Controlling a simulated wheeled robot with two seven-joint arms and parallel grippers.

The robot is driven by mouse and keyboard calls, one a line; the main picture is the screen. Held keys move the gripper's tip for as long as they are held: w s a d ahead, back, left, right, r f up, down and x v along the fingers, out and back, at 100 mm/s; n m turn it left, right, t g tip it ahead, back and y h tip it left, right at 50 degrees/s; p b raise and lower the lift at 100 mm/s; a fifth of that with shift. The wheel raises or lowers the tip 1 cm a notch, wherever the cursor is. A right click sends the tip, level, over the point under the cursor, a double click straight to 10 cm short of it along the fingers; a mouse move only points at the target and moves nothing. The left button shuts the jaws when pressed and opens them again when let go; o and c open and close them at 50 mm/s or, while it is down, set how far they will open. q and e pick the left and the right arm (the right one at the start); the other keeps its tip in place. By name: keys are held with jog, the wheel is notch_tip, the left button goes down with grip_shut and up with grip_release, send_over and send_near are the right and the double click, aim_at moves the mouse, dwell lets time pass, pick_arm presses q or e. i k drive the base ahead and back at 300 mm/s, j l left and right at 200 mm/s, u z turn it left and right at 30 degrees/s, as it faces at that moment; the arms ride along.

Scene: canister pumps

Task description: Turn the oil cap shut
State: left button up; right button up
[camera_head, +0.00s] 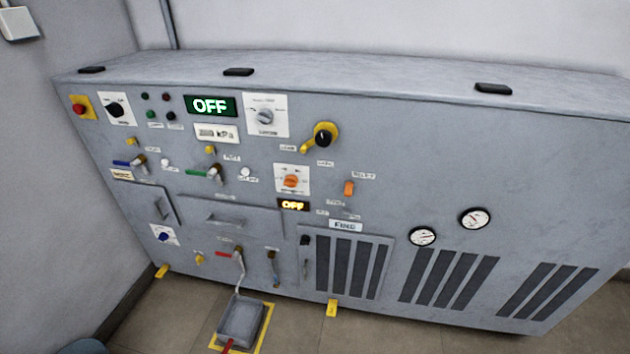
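No part of the grey cabinet's front is clearly readable as the oil cap; the small labels are too blurred. Possible candidates are a small yellow knob (200,258) low on the left and a black round knob with a yellow lever (322,138) at the upper middle. An orange knob (291,181) on a white plate sits below that lever. Whether any of these is shut cannot be told. Neither of my grippers is in view.
The grey cabinet (520,200) stands against the wall. A grey tray (240,322) sits on the floor in a yellow outline, below a hose. Yellow floor pieces (332,309) stick out at the cabinet's base. Two displays (210,105) read OFF. Floor in front is partly visible.

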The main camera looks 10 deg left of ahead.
aim_at(199, 259)
jog(key=u, duration=1.45)
jog(key=i+j, duration=0.2)
jog(key=i, duration=0.2)
jog(key=i+j+z, duration=0.1)
jog(key=i+j, duration=0.15)
jog(key=i, duration=0.15)
jog(key=i+j, duration=0.2)
jog(key=i, duration=0.2)
jog(key=i+z, duration=0.1)
jog(key=z, duration=1)
